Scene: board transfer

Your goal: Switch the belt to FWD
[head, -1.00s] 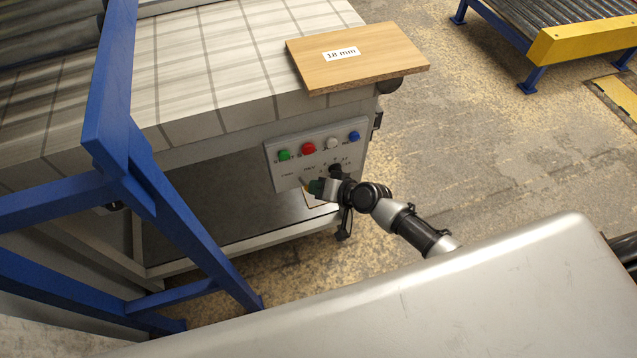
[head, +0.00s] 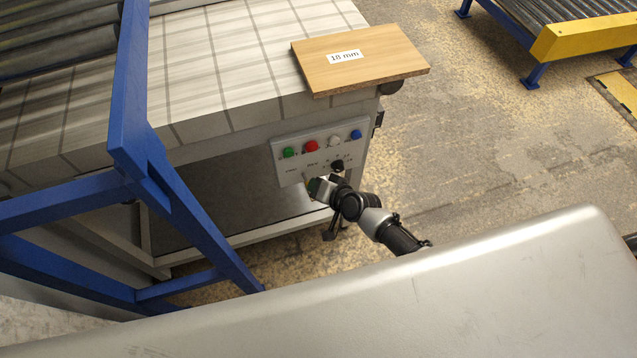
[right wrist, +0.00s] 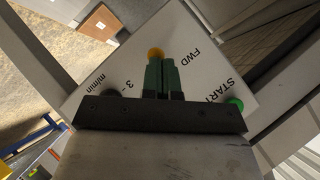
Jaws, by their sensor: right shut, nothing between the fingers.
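The grey control panel (head: 291,172) is on the side of the belt table, with green, red, white and blue buttons along its top and a black knob (head: 337,166) lower right. In the right wrist view the panel (right wrist: 205,75) shows turned, with the labels FWD (right wrist: 190,57) and START and a green button (right wrist: 236,104). My right gripper (head: 311,186) is at the panel's lower edge; in the wrist view its green fingers (right wrist: 160,62) are together and empty beside FWD. An orange round part (right wrist: 156,52) shows just past the fingertips; contact cannot be told. My left gripper is out of view.
A wooden board (head: 390,62) marked 18 mm lies on the end of the belt (head: 230,65). A blue frame (head: 130,100) stands at the left. A roller conveyor with a yellow end (head: 585,38) is at the upper right. Open floor lies between.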

